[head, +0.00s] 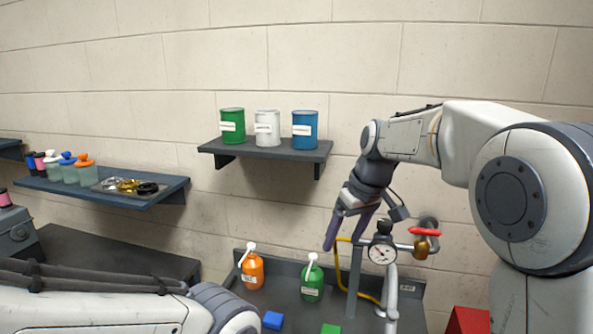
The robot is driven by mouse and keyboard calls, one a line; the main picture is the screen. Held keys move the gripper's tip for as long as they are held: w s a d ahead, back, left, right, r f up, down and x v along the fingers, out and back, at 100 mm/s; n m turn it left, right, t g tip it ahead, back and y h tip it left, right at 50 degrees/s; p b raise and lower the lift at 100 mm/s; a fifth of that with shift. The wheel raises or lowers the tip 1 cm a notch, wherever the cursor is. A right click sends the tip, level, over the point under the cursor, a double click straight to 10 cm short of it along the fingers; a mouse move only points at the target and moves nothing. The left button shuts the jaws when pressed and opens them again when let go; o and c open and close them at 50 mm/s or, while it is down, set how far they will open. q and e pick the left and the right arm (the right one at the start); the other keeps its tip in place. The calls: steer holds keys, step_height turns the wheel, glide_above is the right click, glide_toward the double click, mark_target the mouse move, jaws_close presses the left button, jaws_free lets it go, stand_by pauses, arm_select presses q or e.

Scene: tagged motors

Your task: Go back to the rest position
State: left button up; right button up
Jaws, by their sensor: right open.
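My right arm reaches in from the right. My right gripper (342,238) points down above the back of the dark bench (394,322). Its purple fingers are apart, with nothing seen between them. It is just left of a pressure gauge (382,253) on a pipe stand; whether it touches the stand I cannot tell. Part of my left arm crosses the bottom left, and its gripper is out of view.
An orange bottle (252,271), a green bottle (312,281), a blue block (273,320) and a red-handled valve (424,232) are by the bench. A wall shelf (264,152) holds green, white and blue cans. A red box (468,320) stands at right.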

steer(key=s+a+f+g+b, duration=0.1)
steer(key=s+a+f, duration=0.2)
steer(key=s, duration=0.3)
steer(key=s+a+f+b, duration=0.1)
steer(key=s+a+f, duration=0.25)
steer(key=s, duration=0.25)
steer(key=s+f+b, duration=0.1)
steer(key=s+f, duration=0.3)
steer(key=s, duration=0.5)
steer(key=s+f+n+g+h+b, duration=0.1)
steer(key=s+f, duration=0.4)
steer(key=s, duration=0.5)
steer(key=shift+d+n, duration=0.15)
steer(key=shift+n, duration=0.15)
